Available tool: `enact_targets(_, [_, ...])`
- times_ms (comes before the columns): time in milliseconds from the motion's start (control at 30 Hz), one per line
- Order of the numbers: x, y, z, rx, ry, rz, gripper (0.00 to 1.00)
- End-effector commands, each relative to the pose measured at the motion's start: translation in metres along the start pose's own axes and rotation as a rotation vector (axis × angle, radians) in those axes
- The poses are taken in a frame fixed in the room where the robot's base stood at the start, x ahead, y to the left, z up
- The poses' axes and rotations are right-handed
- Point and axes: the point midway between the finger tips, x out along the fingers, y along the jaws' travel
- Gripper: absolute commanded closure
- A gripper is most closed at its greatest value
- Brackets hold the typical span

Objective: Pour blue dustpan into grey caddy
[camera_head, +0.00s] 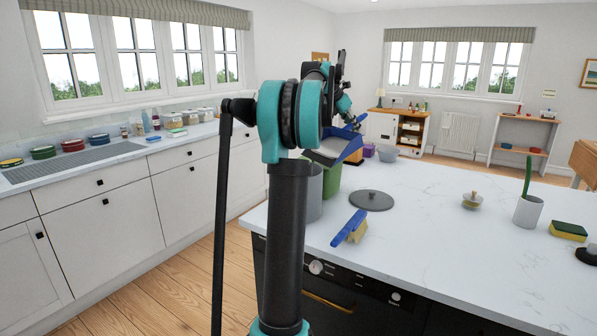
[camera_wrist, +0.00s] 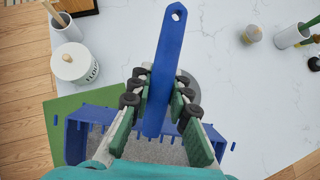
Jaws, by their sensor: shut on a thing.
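My gripper (camera_wrist: 162,95) is shut on the handle of the blue dustpan (camera_wrist: 166,45), with a finger on each side. Grey material (camera_wrist: 155,150) covers the pan's floor in the wrist view. In the head view the blue dustpan (camera_head: 353,149) is held above the island, looking tilted, near a green container (camera_head: 332,181). A grey cylindrical container (camera_head: 314,198), likely the grey caddy, stands left of the green one, partly hidden behind my arm. Its inside is hidden. I cannot tell whether the pan is directly over it.
A grey round lid (camera_head: 371,200) and a blue-handled brush (camera_head: 350,228) lie on the white island (camera_head: 440,230). A white pot (camera_head: 528,210) and sponge (camera_head: 568,231) are at the right. The island's middle is mostly clear.

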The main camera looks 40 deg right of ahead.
Motion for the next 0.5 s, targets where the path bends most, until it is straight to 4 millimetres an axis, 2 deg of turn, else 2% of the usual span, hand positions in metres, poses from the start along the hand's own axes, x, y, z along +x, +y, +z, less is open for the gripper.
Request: enact_targets(500, [-0.02, 0.0, -0.003, -0.001, -0.069, -0.001, 1.0])
